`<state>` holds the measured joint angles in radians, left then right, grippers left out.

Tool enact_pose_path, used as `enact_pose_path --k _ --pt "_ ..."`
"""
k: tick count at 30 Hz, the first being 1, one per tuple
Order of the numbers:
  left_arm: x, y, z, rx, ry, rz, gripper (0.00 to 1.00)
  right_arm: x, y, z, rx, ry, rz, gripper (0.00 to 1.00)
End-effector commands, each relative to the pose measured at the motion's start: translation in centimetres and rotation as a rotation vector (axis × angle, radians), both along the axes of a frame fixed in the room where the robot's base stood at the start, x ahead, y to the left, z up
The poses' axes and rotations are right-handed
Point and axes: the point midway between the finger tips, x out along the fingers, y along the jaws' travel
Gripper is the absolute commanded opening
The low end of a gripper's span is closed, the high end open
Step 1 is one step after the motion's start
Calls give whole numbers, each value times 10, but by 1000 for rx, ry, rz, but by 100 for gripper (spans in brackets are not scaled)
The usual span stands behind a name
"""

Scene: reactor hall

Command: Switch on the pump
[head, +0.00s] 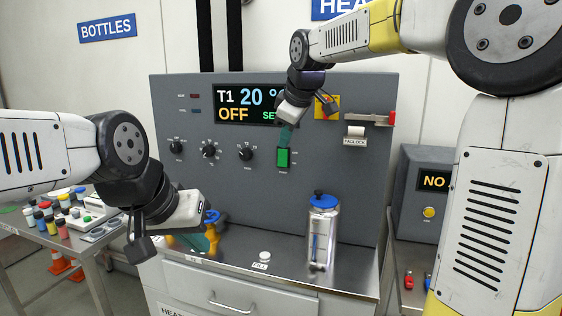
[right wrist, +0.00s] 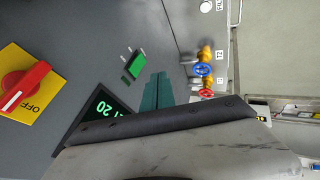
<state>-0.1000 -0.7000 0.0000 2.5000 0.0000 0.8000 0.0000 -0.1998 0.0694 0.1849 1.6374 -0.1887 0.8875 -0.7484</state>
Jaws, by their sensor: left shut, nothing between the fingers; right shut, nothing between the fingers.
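The pump switch (head: 283,157) is a green rocker on the grey control panel (head: 350,200), with a small label under it. It also shows in the right wrist view (right wrist: 134,64). My right gripper (head: 285,136) is shut and empty, its teal fingertips just above the switch in the head view. In the right wrist view its fingers (right wrist: 157,90) are beside the switch; I cannot tell whether they touch it. My left gripper (head: 212,240) is shut and empty at the lower left, in front of the valves. The display (head: 232,105) reads T1 20 and OFF, partly hidden by my right gripper.
A red knob on a yellow plate (right wrist: 22,88), marked OFF, is beside the switch. Black knobs (head: 208,150) line the panel's left. A padlock holder (head: 356,133) is at right. A metal canister (head: 322,230) stands on the bench; a blue-handled valve (right wrist: 203,70) is at its left.

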Motion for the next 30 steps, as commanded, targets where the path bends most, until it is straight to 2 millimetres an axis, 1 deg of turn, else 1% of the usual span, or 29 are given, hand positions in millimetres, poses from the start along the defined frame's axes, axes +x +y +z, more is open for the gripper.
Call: enact_pose_path --k 8,12,14,17,27,30 --pt "0 0 0 0 0 0 0 0 0 0 1 0 -1 0" --pt "0 0 0 0 0 0 0 4 1 -6 1 2 -2 0" --pt "0 0 0 0 0 0 0 7 3 -13 0 4 0 0" --pt "0 0 0 0 0 0 0 16 6 -28 -1 5 0 0" --pt "0 0 0 0 0 0 0 55 21 -87 0 4 0 0" --pt "0 0 0 0 0 0 0 72 14 -85 3 1 -4 0"
